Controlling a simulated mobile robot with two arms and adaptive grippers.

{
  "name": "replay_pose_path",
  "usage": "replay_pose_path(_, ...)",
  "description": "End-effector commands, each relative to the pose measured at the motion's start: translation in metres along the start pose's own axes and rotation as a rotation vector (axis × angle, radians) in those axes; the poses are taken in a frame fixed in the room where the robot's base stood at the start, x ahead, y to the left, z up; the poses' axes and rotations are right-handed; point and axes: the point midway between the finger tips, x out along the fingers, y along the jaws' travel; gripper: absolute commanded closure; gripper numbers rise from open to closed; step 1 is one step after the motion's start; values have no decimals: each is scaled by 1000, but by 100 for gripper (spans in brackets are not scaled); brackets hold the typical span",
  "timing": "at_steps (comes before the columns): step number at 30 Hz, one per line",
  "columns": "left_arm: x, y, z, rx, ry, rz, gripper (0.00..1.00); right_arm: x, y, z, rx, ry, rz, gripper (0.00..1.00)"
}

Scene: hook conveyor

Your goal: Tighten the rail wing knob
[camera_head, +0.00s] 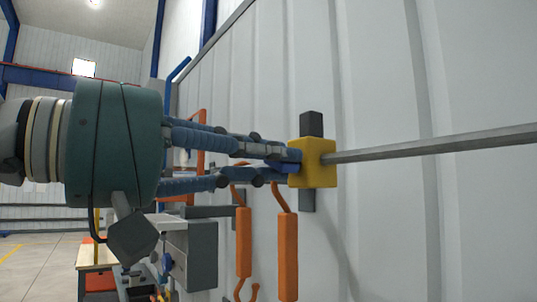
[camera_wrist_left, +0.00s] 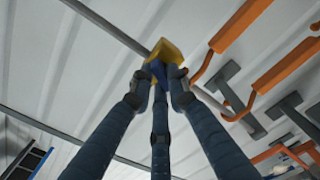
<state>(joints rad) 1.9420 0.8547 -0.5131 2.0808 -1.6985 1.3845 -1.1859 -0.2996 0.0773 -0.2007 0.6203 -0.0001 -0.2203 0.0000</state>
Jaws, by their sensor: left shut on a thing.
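A yellow block (camera_head: 318,163) sits on a thin grey rail (camera_head: 430,146) in front of the white wall. It also shows in the wrist view (camera_wrist_left: 170,50). My left gripper (camera_head: 288,164) comes in from the left, with its blue fingers closed together at the block's left side. A blue wing knob (camera_wrist_left: 157,69) shows between the fingertips, against the block. The fingers are shut on the knob and hide most of it. Which way its wings are turned cannot be told. My right gripper is in neither view.
A dark bracket (camera_head: 311,125) stands on the wall behind the block. Orange-handled hooks (camera_head: 288,255) hang below the gripper, close to the wall. A grey box (camera_head: 200,255) and a bench are at the lower left. The wall right of the block is clear except for the rail.

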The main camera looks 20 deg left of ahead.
Motion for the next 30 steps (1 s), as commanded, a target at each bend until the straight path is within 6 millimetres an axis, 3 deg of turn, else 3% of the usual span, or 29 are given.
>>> replay_pose_path(14,0,-2,1,17,-3,-4,100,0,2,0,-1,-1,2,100)
replay_pose_path(15,0,-2,1,16,-3,-4,82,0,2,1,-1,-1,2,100)
replay_pose_path(18,0,-2,1,16,-2,-4,65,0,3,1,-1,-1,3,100)
replay_pose_path(30,-8,0,0,15,0,-1,65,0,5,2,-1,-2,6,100)
